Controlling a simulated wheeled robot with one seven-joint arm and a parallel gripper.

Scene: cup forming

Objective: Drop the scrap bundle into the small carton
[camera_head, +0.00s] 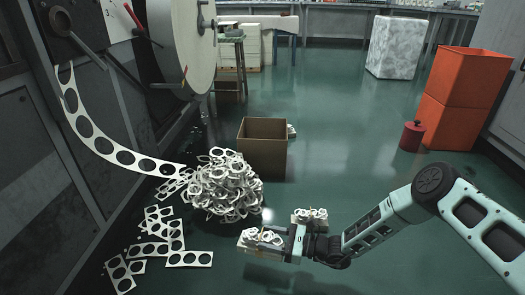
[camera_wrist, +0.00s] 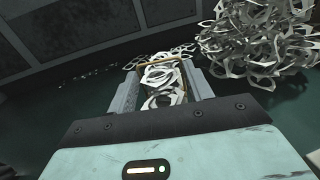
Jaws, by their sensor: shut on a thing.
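My gripper (camera_head: 273,242) is low over the floor at the lower middle of the head view, shut on a scrap bundle (camera_head: 260,237) of pale punched rings. In the wrist view the bundle (camera_wrist: 162,78) lies between the two grey fingers, with a thin tan band around it. The small carton (camera_head: 262,160) is brown and open at the top. It stands on the floor farther away, behind the scrap heap and apart from my gripper. Its inside bottom is hidden. A second, similar bundle (camera_head: 310,215) shows just behind my gripper.
A large scrap heap (camera_head: 222,188) lies left of my gripper, with flat punched strips (camera_head: 165,240) beside it. A long strip (camera_head: 100,140) hangs from the machine. Another bundle (camera_head: 292,130) is behind the carton. Orange bins (camera_head: 462,90) and a red can (camera_head: 412,136) stand right.

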